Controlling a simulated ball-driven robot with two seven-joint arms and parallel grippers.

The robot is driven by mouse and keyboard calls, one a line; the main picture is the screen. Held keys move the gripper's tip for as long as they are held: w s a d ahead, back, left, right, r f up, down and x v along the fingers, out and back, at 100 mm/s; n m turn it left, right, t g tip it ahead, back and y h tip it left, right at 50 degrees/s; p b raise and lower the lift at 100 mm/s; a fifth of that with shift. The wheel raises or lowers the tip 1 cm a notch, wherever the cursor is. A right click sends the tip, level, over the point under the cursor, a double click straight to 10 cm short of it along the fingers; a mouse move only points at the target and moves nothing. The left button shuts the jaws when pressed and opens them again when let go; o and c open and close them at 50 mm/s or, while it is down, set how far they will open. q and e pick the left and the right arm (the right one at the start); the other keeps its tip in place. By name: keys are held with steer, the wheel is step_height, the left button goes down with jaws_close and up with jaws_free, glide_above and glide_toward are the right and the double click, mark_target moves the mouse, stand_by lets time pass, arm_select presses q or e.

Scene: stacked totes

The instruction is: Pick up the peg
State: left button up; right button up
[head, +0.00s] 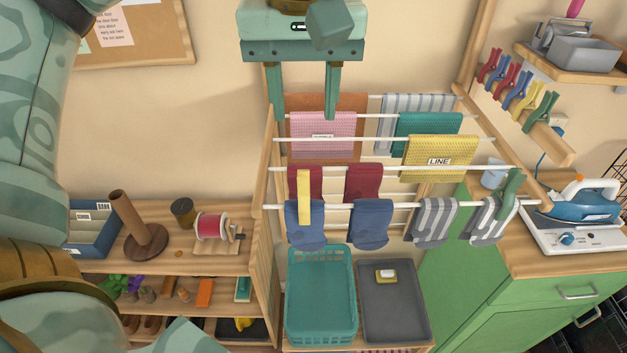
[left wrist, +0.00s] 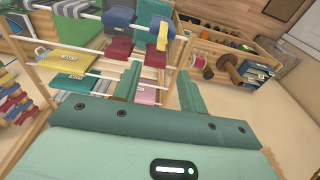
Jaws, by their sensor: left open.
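A yellow peg (head: 304,190) stands upright on the front bar of the drying rack, over a blue sock (head: 305,224). It also shows in the left wrist view (left wrist: 162,36). A green peg (head: 511,187) is at the right end of the rack, by a grey striped sock (head: 487,222). Several coloured pegs (head: 517,90) sit along a wooden rail at the right. My left gripper (head: 305,115) is open and empty, fingers pointing down, in front of the pink towel and above the yellow peg in the picture. The gripper also shows in the left wrist view (left wrist: 158,70). My right gripper is not in view.
The rack's white bars (head: 390,205) carry socks and towels, including a yellow one (head: 440,158). A teal basket (head: 321,252) and a grey tray (head: 363,325) sit below. A spool shelf (head: 255,262) stands left; a green cabinet (head: 478,268) with an iron (head: 585,205) stands right.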

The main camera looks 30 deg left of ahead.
arm_select(q)
glide_above(303, 174)
steer(key=d, duration=0.1)
step_height(303, 174, down, 4)
steer(key=f, duration=0.2)
steer(key=f+b, duration=0.1)
steer(key=f, duration=0.2)
steer(key=shift+s+a+f, duration=0.1)
steer(key=shift+a+f, duration=0.05)
steer(key=shift+a, duration=0.05)
steer(key=shift+f, duration=0.65)
steer(key=f, duration=0.4)
steer(key=shift+w+a+f, duration=0.25)
steer(key=shift+a+f, duration=0.1)
steer(key=shift+f, duration=0.05)
jaws_close()
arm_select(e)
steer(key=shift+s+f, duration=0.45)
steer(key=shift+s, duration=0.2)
